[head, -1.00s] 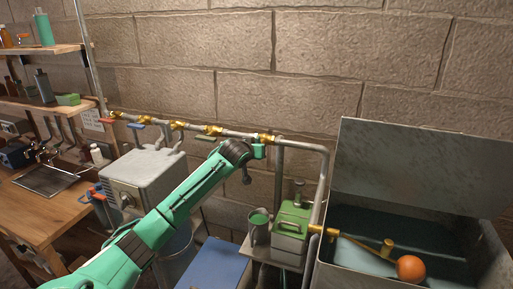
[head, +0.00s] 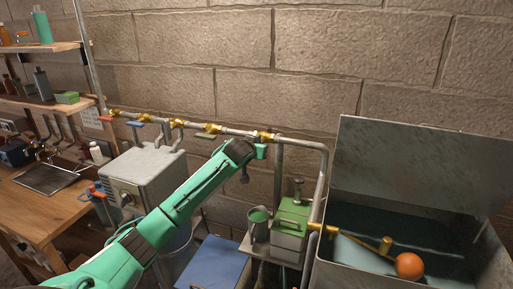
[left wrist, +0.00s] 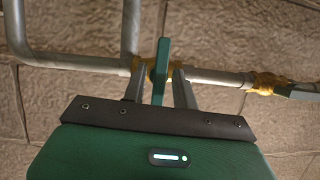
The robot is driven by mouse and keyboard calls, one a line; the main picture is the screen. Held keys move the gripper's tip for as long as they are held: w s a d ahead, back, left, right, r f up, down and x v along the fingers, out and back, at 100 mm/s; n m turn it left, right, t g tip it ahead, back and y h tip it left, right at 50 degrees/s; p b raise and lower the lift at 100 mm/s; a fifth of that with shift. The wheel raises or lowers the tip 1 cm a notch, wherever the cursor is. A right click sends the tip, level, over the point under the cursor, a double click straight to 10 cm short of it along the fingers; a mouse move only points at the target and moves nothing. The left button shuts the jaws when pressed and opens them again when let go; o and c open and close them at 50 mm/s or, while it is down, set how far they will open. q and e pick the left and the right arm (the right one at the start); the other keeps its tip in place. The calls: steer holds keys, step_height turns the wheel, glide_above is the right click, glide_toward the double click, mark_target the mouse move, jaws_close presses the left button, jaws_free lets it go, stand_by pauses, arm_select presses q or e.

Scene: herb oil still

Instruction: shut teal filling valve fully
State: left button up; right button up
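The teal filling valve's brass body (head: 264,136) sits at the right end of the wall pipe in the head view. Its teal lever (left wrist: 161,68) shows in the left wrist view, standing crosswise to the pipe. My left gripper (left wrist: 160,90) has one finger on each side of the lever, with a visible gap on both sides. The fingers look open around it, not clamped. In the head view my left arm reaches up to the valve, and its wrist (head: 238,152) hides part of this area. My right gripper is in neither view.
Other valves line the pipe to the left, including one with a green lever (head: 205,135) and a blue one (head: 134,125). A metal tank (head: 345,275) with an orange float ball (head: 409,266) is at right. A green canister (head: 290,222) stands beside it.

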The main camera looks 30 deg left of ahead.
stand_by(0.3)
arm_select(q)
steer(key=b+v, duration=0.6)
steer(key=v, duration=0.8)
steer(key=shift+w, duration=0.1)
stand_by(1.0)
